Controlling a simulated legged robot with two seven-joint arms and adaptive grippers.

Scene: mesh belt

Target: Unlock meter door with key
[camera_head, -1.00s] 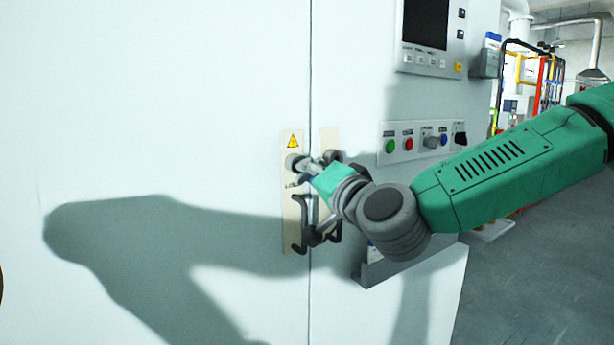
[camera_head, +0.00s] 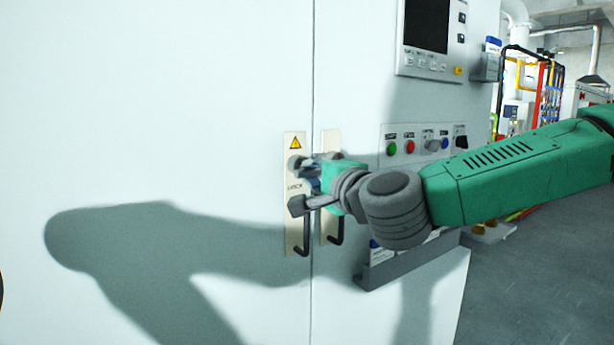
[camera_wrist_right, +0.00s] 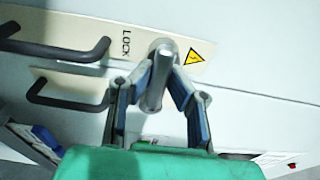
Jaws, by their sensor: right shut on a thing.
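The pale meter door (camera_head: 180,90) is shut, with a narrow seam beside its latch plate (camera_head: 291,222). The plate bears a yellow warning triangle, the word LOCK and a black handle (camera_head: 304,240). My right gripper (camera_head: 303,187) is at this plate, fingers toward the door. In the right wrist view my right gripper (camera_wrist_right: 158,82) is shut on the grey metal key (camera_wrist_right: 157,85), which stands out from the round lock between the word and the triangle. How far the key is turned cannot be told. My left gripper is not in view.
A second plate with a handle (camera_head: 334,235) sits right of the seam, partly behind my gripper. A button panel (camera_head: 410,133), a screen (camera_head: 428,24) and a grey tray (camera_head: 385,270) are on the cabinet further right. Floor (camera_head: 530,270) is clear at the right.

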